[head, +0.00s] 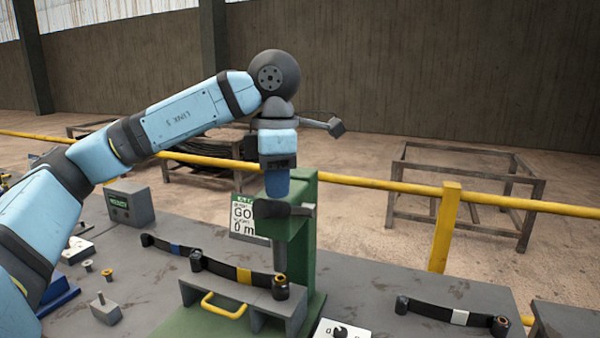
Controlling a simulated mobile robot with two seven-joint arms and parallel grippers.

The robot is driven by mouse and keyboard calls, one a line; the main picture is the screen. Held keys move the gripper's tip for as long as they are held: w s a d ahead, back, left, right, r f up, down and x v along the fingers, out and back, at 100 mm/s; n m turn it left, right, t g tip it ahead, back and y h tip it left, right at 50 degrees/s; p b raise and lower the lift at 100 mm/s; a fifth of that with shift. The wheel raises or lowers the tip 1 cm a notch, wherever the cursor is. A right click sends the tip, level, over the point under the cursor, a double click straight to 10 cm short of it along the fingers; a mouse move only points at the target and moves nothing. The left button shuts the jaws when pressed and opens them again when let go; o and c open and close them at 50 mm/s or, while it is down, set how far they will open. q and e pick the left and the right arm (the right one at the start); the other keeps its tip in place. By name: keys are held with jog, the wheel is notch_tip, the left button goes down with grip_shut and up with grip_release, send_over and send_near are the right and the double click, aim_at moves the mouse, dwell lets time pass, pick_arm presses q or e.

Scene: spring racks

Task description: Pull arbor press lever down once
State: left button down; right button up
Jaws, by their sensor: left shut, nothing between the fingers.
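The green arbor press (305,235) stands on the bench in the middle of the head view, with its grey ram (280,258) pointing down. A short dark bar with a pale end (285,210) crosses the front of the press head; I cannot tell whether it is the lever or its hub. My left gripper (277,190) points down right at the press head, just above this bar, shut and empty. I cannot tell whether it touches the bar. A leaf spring with a yellow band (244,276) lies on the grey fixture (257,302) under the ram. My right gripper is out of view.
A leaf spring with a blue band (176,249) lies behind the fixture, and one with a white band (459,317) lies at the right. A display box (130,205) stands at the left. A yellow rail (380,187) runs behind the bench (370,260).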

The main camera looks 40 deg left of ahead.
aim_at(274, 213)
pick_arm(q)
jog(key=shift+f, duration=0.1)
jog(key=shift+s+d+f+b, duration=0.1)
jog(key=shift+s+f+b, duration=0.15)
jog(key=shift+f+b, duration=0.4)
jog(key=shift+s+f+b, duration=0.25)
jog(key=shift+f+b, duration=0.35)
jog(key=shift+f, duration=0.15)
jog(key=shift+s+d+f+b, duration=0.1)
jog(key=shift+s+f+b, duration=0.15)
jog(key=shift+f+b, duration=0.4)
jog(key=shift+f, duration=0.2)
jog(key=f+b, duration=0.2)
jog(key=f, duration=0.1)
jog(key=f+b, duration=0.1)
jog(key=shift+s+f+b, duration=0.15)
jog(key=shift+s+b, duration=0.1)
jog(key=shift+b, duration=0.05)
jog(key=shift+f, duration=0.1)
